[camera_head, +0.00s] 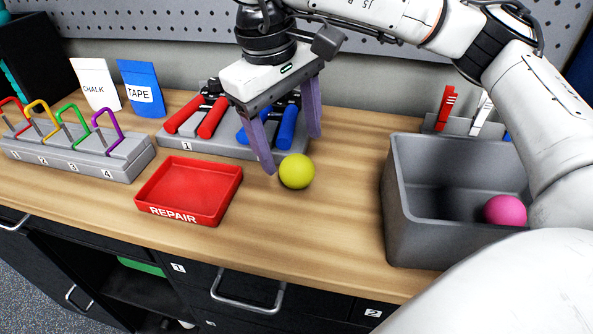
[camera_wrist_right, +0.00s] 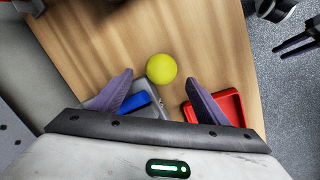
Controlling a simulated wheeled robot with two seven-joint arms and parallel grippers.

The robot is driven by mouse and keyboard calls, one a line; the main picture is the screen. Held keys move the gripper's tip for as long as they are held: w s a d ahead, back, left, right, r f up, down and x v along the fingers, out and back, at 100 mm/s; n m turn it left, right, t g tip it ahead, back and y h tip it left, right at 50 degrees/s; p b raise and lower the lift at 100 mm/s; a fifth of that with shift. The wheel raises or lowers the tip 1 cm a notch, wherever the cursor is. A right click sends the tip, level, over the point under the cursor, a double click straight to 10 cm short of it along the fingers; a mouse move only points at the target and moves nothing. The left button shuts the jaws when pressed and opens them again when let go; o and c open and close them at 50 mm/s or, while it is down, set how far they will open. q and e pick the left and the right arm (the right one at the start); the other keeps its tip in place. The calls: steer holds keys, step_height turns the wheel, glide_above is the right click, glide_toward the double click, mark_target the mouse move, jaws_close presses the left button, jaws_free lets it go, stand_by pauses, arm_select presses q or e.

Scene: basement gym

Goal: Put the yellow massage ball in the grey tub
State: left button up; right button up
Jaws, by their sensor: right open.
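The yellow massage ball (camera_head: 297,171) rests on the wooden bench, between the red tray and the grey tub. My right gripper (camera_head: 290,150) is open and empty, its purple fingers pointing down just behind and beside the ball. In the right wrist view, the yellow ball (camera_wrist_right: 161,68) lies just beyond the fingertips, roughly centred between the two fingers of my right gripper (camera_wrist_right: 160,77). The grey tub (camera_head: 395,215) stands at the right of the bench and holds a pink ball (camera_head: 505,210).
A red tray marked REPAIR (camera_head: 190,190) stands left of the ball. A grey holder (camera_head: 185,148) with red and blue handles is behind it. A rack of coloured carabiners (camera_head: 80,150) is at the left. Bare wood lies between ball and tub. My right arm overhangs the tub's right side.

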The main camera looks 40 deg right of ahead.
mark_target(295, 159)
steer(key=shift+s+d+f, duration=0.1)
steer(key=shift+d+f, duration=0.15)
steer(key=shift+f, duration=1.15)
steer(key=shift+s+d+f, duration=0.1)
steer(key=shift+d+f, duration=0.1)
steer(key=shift+f, duration=1.15)
steer(key=shift+w, duration=0.1)
steer(key=c, duration=1.3)
